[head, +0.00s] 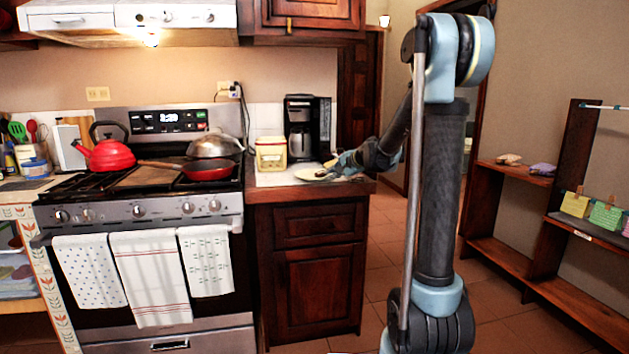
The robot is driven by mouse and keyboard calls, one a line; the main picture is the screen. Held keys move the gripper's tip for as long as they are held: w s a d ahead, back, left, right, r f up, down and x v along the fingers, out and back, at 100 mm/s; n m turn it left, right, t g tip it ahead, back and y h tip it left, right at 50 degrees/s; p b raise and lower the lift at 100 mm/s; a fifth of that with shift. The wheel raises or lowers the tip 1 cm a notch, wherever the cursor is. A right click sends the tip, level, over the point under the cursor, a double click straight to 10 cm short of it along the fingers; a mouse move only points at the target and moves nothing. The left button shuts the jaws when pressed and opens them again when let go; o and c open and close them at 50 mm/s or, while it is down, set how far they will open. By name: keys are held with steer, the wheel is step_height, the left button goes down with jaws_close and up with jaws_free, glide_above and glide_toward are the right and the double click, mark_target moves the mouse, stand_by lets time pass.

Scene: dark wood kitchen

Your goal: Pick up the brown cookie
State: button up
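A pale plate (309,175) lies on the small counter to the right of the stove. My arm reaches over this counter from the right, and my gripper (334,165) is low, at the plate's right side. A small brown patch (330,163) shows at the gripper's tip. It may be the brown cookie, but it is too small to be sure. I cannot tell whether the fingers are open or shut, or whether they touch anything.
A cream and red canister (271,154) and a black coffee maker (307,128) stand behind the plate. The stove at left holds a red kettle (106,153) and a red pan (208,171). Wooden shelves (512,170) stand at right. Open tiled floor lies between.

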mark_target(328, 183)
steer(key=shift+w+d+x, duration=0.1)
steer(key=shift+w+x, duration=0.05)
steer(key=shift+x, duration=1.2)
steer(key=shift+w+d+x, duration=0.1)
steer(key=shift+d+x, duration=0.05)
steer(key=shift+x, duration=1.2)
steer(key=shift+r, duration=0.1)
jaws_close()
steer(key=shift+r, duration=0.15)
step_height(328, 183, up, 10)
steer(key=shift+f, duration=0.2)
